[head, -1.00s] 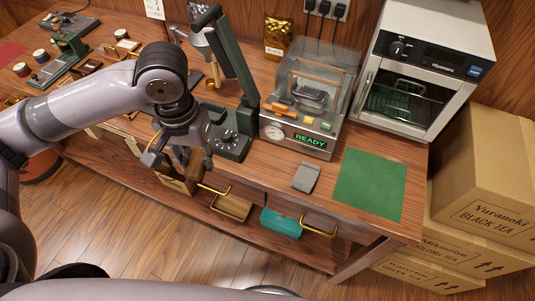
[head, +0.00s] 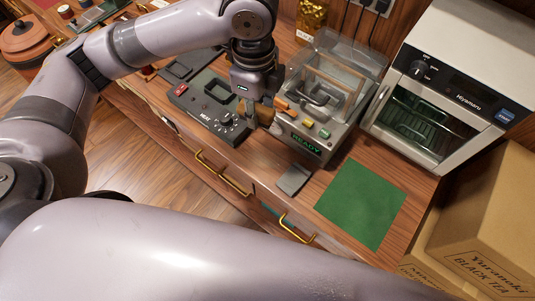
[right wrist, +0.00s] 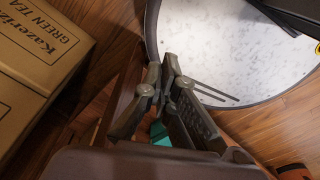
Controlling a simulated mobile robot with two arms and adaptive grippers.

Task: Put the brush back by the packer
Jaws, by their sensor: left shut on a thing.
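My left gripper (head: 258,110) points down at the front left of the packer (head: 312,140), close to its front edge. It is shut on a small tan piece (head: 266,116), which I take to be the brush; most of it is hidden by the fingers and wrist. I cannot tell whether it touches the counter. The packer has a clear raised lid, an orange part and a lit READY display. My right gripper (right wrist: 162,66) shows in the right wrist view with its fingertips close together and nothing visible between them.
A dark control unit (head: 212,108) stands left of the left gripper. A grey pad (head: 294,179) and a green mat (head: 362,203) lie on the counter right of it. A white oven (head: 440,90) stands behind the mat. Cartons (head: 485,225) are at the right.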

